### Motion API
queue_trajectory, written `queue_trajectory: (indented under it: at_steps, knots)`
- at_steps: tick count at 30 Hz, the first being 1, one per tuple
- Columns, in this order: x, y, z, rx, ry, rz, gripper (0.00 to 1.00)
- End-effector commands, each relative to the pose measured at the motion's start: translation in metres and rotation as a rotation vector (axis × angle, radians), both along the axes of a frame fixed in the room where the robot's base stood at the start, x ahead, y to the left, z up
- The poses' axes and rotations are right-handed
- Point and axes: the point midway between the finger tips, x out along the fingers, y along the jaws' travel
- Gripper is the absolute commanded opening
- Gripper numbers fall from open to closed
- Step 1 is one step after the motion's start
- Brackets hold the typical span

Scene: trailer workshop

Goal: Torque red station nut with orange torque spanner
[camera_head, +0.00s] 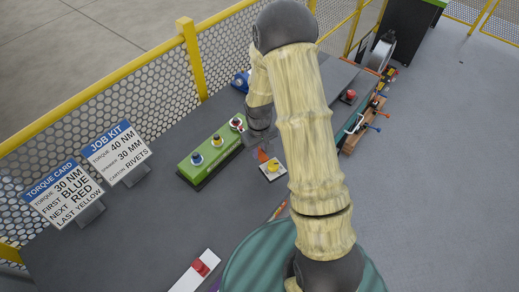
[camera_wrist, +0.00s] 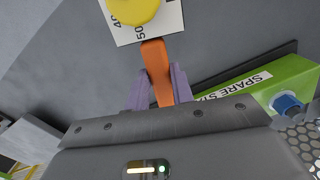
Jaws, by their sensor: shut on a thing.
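My gripper (camera_wrist: 158,92) is shut on an orange bar (camera_wrist: 159,70), which looks like the torque spanner's handle; its purple fingers press on both sides. The bar's far end meets the edge of a white plate (camera_wrist: 169,22) with a yellow knob (camera_wrist: 134,8) and printed numbers. In the head view the orange piece (camera_head: 263,156) shows below my gripper (camera_head: 262,145), beside that plate. A green station block (camera_head: 200,168) carries a blue nut (camera_head: 197,159), a yellow nut (camera_head: 216,141) and a red nut (camera_head: 237,124). In the wrist view a green block (camera_wrist: 250,92) reads "SPARE ST", cut off.
Two signs, a torque card (camera_head: 57,192) and a job kit card (camera_head: 117,151), stand at the left. A white strip with a red knob (camera_head: 200,267) lies near the front. Another red knob (camera_head: 349,96) and tools (camera_head: 368,120) are at the right. Mesh fence (camera_head: 110,100) runs behind.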

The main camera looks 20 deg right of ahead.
Motion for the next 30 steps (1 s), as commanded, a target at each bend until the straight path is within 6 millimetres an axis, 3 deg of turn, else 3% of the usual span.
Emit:
queue_trajectory:
  at_steps: [18, 30]
  knots:
    - [0.0, 0.0, 0.023, 0.001, -0.002, 0.0, 0.0]
    - [0.0, 0.0, 0.024, 0.0, -0.001, -0.001, 0.0]
